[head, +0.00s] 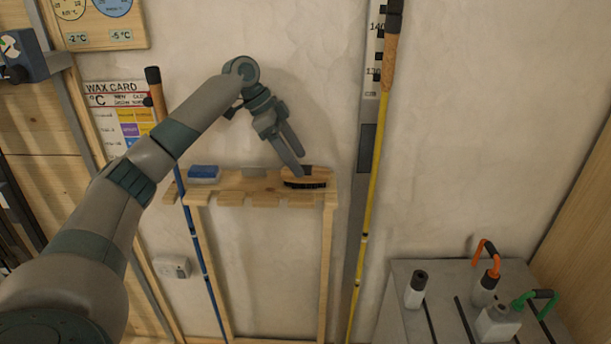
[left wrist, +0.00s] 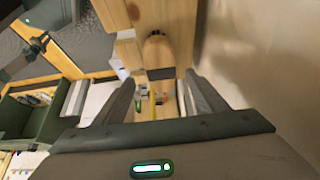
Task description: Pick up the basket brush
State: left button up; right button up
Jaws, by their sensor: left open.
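The basket brush (head: 312,180), with a wooden back and dark bristles, lies at the right end of the wooden wall rack (head: 262,187). In the left wrist view, a rounded wooden brush back (left wrist: 158,45) with a dark band shows ahead, between the lines of the two fingers. My left gripper (head: 300,171) points down at the brush from above, its fingertips close to the brush back. The gripper (left wrist: 160,85) is open, with nothing held in it. I cannot tell whether the fingertips touch the brush. My right gripper is not in view.
A blue block (head: 204,173) sits at the rack's left end. A yellow pole (head: 377,150) stands right of the rack and a blue pole (head: 199,250) passes its left side. A grey bench (head: 400,318) with bottles stands at lower right. The wall is close behind.

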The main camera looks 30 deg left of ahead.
aim_at(305, 170)
pick_arm(q)
jog(key=shift+w+d+f+p, duration=0.25)
jog(key=shift+d+f+p, duration=0.1)
jog(key=shift+f+p, duration=0.3)
jog(key=p+x, duration=0.1)
jog(key=x, duration=0.2)
jog(key=shift+a, duration=0.1)
jog(key=shift+w+f, duration=0.15)
jog(key=shift+f, duration=0.15)
jog(key=shift+c, duration=0.6)
jog(key=c, duration=1.1)
